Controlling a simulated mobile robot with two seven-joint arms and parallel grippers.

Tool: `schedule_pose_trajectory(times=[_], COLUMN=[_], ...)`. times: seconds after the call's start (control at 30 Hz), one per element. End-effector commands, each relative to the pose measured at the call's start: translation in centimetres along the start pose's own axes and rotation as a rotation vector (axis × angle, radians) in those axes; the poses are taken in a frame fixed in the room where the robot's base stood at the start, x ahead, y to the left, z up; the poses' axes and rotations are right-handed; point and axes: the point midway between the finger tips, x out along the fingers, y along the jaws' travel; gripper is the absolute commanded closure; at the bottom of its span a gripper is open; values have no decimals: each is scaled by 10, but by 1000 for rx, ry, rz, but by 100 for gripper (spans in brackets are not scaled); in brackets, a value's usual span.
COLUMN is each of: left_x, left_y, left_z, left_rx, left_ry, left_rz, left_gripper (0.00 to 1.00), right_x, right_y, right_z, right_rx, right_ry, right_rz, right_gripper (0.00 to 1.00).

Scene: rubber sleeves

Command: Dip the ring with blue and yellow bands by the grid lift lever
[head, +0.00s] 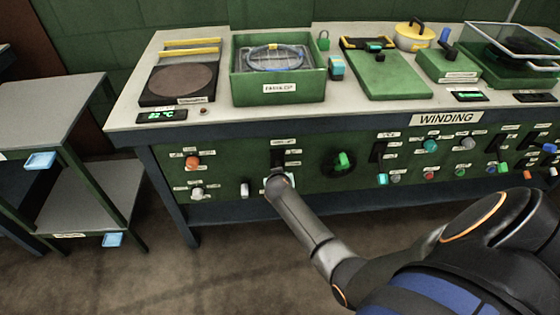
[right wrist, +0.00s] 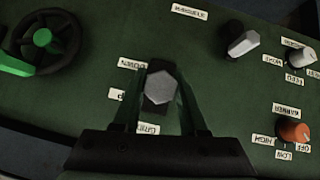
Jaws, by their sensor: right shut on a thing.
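The ring with blue and yellow bands (head: 276,52) lies on a wire grid (head: 297,57) inside the green open box (head: 280,91). I cannot tell if liquid is around it. Below, on the front panel, a lever in a black slot (head: 279,158) has a label above it, too small to read. In the right wrist view the lever's grey hexagonal knob (right wrist: 161,87) sits between the fingers of my right gripper (right wrist: 159,100), which is shut on it. In the head view that gripper (head: 278,182) is at the panel, covering the knob. My left gripper is out of view.
A handwheel with a green grip (head: 341,162) is right of the lever; a grey knob (head: 245,189) and an orange knob (head: 193,161) are left. A round dark plate (head: 180,82) and green board (head: 388,76) flank the box on the bench.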

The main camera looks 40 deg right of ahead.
Motion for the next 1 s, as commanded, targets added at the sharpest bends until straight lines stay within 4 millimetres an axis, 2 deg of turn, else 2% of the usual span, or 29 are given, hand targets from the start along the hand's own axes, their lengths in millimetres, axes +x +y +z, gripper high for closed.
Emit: schedule_pose_trajectory(times=[0.03,0.17,0.3,0.6,1.0], left_x=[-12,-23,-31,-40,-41], left_y=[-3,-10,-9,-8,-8], left_z=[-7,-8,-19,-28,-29], left_rx=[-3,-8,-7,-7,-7], left_ry=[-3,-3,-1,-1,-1], left_rz=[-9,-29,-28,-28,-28], left_gripper=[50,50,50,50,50], right_x=[-7,-9,-10,-10,-10], right_y=[3,3,4,4,5], right_z=[-14,-19,-24,-28,-29], right_rx=[1,-6,-14,-25,-29], right_ry=[-26,-106,-183,-289,-314], right_rz=[-3,-14,-24,-38,-40], right_gripper=[100,100,100,100,100])
